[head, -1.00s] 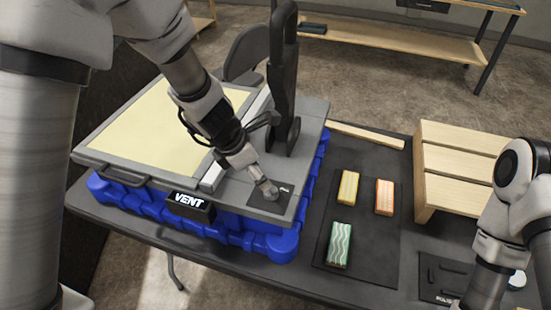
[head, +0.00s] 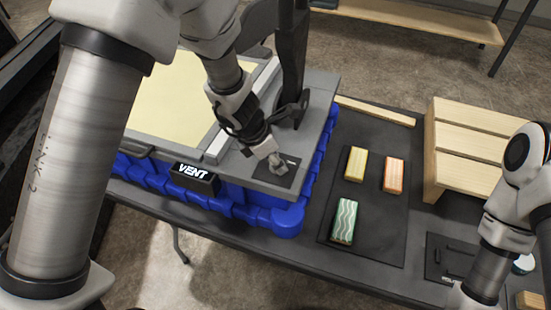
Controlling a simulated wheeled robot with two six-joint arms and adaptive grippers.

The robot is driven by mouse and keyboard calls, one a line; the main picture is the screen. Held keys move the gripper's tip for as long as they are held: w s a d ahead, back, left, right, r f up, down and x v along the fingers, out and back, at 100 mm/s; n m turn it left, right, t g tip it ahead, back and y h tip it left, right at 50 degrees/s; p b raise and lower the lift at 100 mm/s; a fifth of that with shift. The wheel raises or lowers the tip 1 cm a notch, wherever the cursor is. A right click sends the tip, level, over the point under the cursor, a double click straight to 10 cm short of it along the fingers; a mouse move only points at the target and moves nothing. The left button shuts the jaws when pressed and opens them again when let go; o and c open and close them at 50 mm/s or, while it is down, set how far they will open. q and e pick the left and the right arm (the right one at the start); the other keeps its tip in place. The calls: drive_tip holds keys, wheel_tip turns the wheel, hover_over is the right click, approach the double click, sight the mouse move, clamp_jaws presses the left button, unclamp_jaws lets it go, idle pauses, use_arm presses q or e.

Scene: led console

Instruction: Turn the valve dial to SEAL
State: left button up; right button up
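The valve dial (head: 279,168) is a small grey knob on a dark plate (head: 288,178) at the near right corner of the grey console top. My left gripper (head: 272,155) points down at the dial, with its fingertips at the knob. The gripper covers part of the dial, and I cannot tell whether the fingers are closed on it. A black display (head: 194,177) on the console's front reads VENT. The label on the dial's plate is too small to read. My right arm (head: 505,225) comes in at the right, and its gripper is out of view.
The console stands on a blue base (head: 287,219) on a dark table. A black upright post (head: 291,65) rises behind the dial. To the right, a dark mat (head: 385,230) holds a yellow, an orange and a green block. A slatted wooden crate (head: 470,140) stands beyond.

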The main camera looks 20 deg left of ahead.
use_arm(q)
drive_tip(key=shift+m, duration=0.3)
drive_tip(key=m+g+p, duration=0.1)
drive_tip(key=m+p, duration=0.2)
drive_tip(key=m, duration=0.1)
drive_tip(key=shift+r+g+h+p, duration=0.15)
drive_tip(key=shift+g+h+p, duration=0.25)
drive_tip(key=m+p, duration=0.1)
drive_tip(key=m, duration=0.1)
drive_tip(key=m+g+p, duration=0.1)
drive_tip(key=m, duration=0.1)
drive_tip(key=shift+w+m+g+p, duration=0.15)
drive_tip(key=shift+m+g+p, duration=0.15)
drive_tip(key=shift+p, duration=0.05)
drive_tip(key=m, duration=0.1)
drive_tip(key=m+g, duration=0.1)
drive_tip(key=m, duration=0.1)
drive_tip(key=shift+w+f+m+p, duration=0.1)
drive_tip(key=shift+f+m+p, duration=0.1)
drive_tip(key=shift+m+p, duration=0.15)
drive_tip(key=m+g+y, duration=0.1)
drive_tip(key=m+g, duration=0.1)
drive_tip(key=m, duration=0.3)
drive_tip(key=o, duration=1.1)
drive_tip(key=shift+o, duration=0.2)
drive_tip(key=shift+w, duration=0.1)
